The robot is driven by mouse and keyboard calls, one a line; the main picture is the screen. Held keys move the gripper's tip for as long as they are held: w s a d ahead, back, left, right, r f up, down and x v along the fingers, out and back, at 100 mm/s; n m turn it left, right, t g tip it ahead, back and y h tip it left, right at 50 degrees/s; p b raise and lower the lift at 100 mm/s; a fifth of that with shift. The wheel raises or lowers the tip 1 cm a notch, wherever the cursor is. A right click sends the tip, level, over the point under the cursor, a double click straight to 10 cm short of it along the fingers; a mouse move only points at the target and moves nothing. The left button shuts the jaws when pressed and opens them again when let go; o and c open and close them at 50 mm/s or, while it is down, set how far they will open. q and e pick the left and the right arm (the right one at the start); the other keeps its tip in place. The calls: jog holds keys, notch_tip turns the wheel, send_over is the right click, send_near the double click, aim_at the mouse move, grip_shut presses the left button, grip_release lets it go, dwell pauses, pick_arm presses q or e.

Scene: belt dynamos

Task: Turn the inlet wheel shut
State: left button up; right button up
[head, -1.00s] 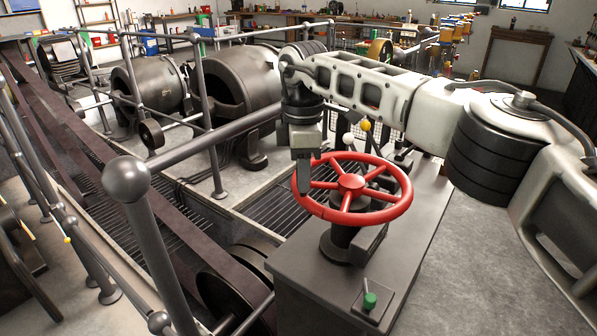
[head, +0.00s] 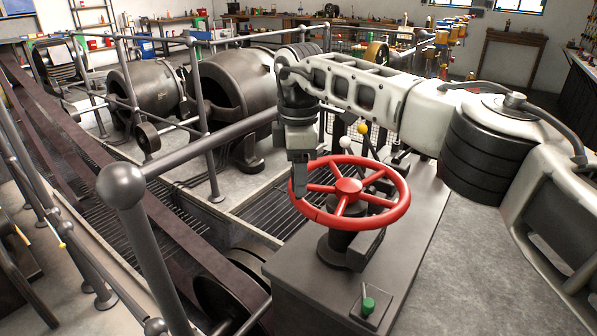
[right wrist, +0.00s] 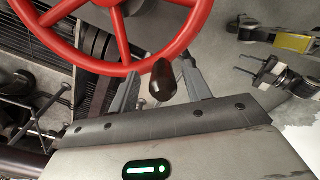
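The red inlet wheel (head: 347,187) lies nearly flat on a dark stem above a grey cabinet (head: 325,290). It fills the top left of the right wrist view (right wrist: 123,66). My right gripper (head: 299,180) points down at the wheel's left rim. In the right wrist view its two fingers (right wrist: 160,88) stand apart, with a dark rounded knob (right wrist: 163,80) between them and gaps at both sides. The left finger's tip reaches the rim; I cannot tell whether it touches.
A railing with a ball-topped post (head: 121,185) stands close on the left, beside a long belt (head: 120,225). Levers with a white knob (head: 345,142) and a yellow knob (head: 362,128) stand behind the wheel.

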notch_tip(320, 180, up, 5)
jog(key=shift+r, duration=0.2)
pick_arm(q)
jog(key=r+p, duration=0.1)
jog(key=p, duration=0.1)
jog(key=a+r+p, duration=0.1)
jog(key=p, duration=0.2)
jog(key=shift+s+r, duration=0.1)
jog(key=shift+r, duration=0.05)
pick_arm(e)
notch_tip(320, 180, up, 11)
jog(key=shift+f, duration=0.15)
jog(key=shift+f, duration=0.1)
